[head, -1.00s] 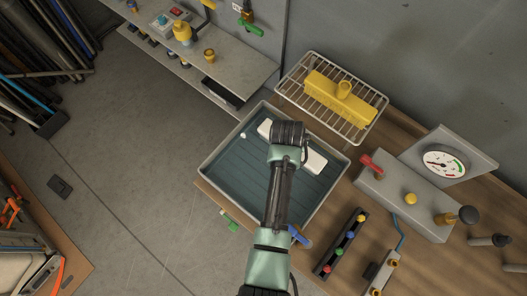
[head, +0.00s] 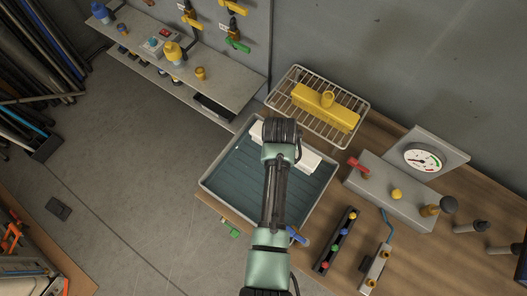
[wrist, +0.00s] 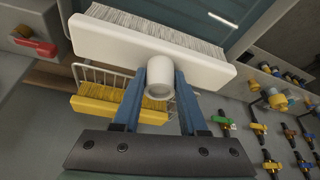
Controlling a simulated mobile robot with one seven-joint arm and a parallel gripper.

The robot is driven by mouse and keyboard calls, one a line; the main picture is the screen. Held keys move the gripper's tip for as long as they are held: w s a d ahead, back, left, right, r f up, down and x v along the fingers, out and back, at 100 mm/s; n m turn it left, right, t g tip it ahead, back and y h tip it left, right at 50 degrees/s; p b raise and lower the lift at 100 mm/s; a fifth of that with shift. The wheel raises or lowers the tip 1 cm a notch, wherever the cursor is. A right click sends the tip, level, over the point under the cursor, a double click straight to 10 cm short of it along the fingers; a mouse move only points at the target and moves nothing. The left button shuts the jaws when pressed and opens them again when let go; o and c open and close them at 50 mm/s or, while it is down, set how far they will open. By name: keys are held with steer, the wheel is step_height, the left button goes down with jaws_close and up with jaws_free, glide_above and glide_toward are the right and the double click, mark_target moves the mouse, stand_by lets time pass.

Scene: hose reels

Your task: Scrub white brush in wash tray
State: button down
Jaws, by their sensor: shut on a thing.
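The white brush (wrist: 150,48) is a long white block with pale bristles and a round socket. In the wrist view my gripper (wrist: 162,78) has its two blue fingers on either side of the socket, shut on it. The bristles face the dark teal wash tray (wrist: 205,45). In the head view the wash tray (head: 213,172) has a pale rim. The white brush (head: 311,158) is over its back right part, with its middle hidden behind my arm. I cannot tell whether the bristles touch the tray floor. My fingers are hidden there.
A yellow brush (head: 325,108) lies on a wire rack (head: 364,106) just behind the tray. A grey box with a red lever (head: 358,164) and a gauge (head: 424,158) stand to the right. A shelf (head: 222,86) with fittings is at the back left.

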step_height(320, 180, up, 5)
steer(key=p, duration=0.4)
steer(key=shift+r, duration=0.1)
step_height(320, 180, up, 6)
steer(key=shift+r, duration=0.25)
stand_by(0.4)
